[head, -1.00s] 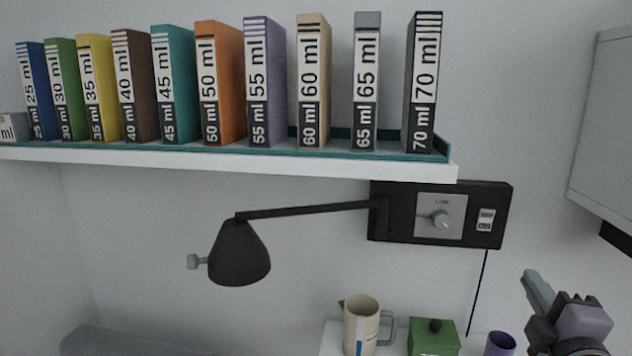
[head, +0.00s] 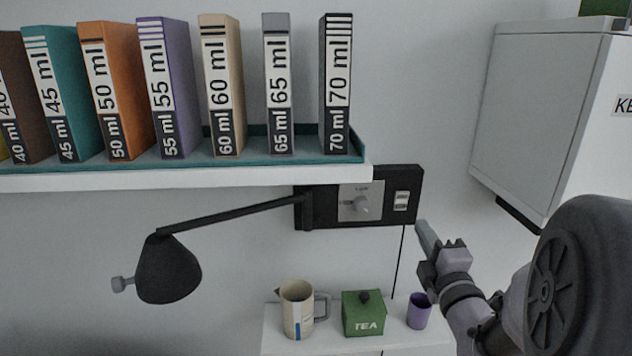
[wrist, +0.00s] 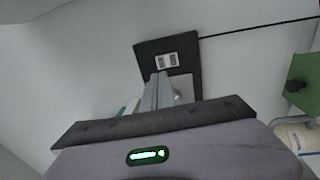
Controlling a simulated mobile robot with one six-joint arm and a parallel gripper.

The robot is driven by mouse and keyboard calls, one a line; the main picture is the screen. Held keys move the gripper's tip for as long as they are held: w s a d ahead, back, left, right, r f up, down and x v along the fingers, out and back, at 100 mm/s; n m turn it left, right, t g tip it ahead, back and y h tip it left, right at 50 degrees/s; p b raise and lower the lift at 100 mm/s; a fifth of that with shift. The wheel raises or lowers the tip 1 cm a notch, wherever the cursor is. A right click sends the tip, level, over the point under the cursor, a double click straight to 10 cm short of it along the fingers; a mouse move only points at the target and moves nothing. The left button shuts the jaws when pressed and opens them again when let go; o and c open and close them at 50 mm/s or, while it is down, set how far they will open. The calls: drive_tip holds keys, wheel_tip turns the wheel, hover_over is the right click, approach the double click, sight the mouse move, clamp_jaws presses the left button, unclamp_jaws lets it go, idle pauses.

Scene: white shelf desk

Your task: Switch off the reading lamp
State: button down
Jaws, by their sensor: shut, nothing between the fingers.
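The reading lamp has a black cone shade (head: 168,275) hanging on a thin black arm from a black wall panel (head: 325,218). A grey knob (head: 121,284) sticks out of the shade's left side. No glow shows; the shade's inside is hidden. My gripper (head: 422,228) is shut and empty, just below and right of the panel. In the wrist view, my fingers (wrist: 158,82) point at the panel (wrist: 148,50), below the switch (wrist: 166,61), and partly cover the dial plate.
A white shelf (head: 200,179) with labelled binders overhangs the panel's left part. A white cabinet (head: 530,110) hangs at right. Below stand a beige jug (head: 297,308), a green tea box (head: 363,315) and a purple cup (head: 419,311). A black cord (head: 399,265) runs down from the panel.

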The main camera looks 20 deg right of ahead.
sight(404, 197)
drive_tip(key=p+x, duration=0.1)
drive_tip(key=x, duration=0.8)
drive_tip(key=shift+w+d+f, duration=0.1)
drive_tip(key=shift+w, duration=0.15)
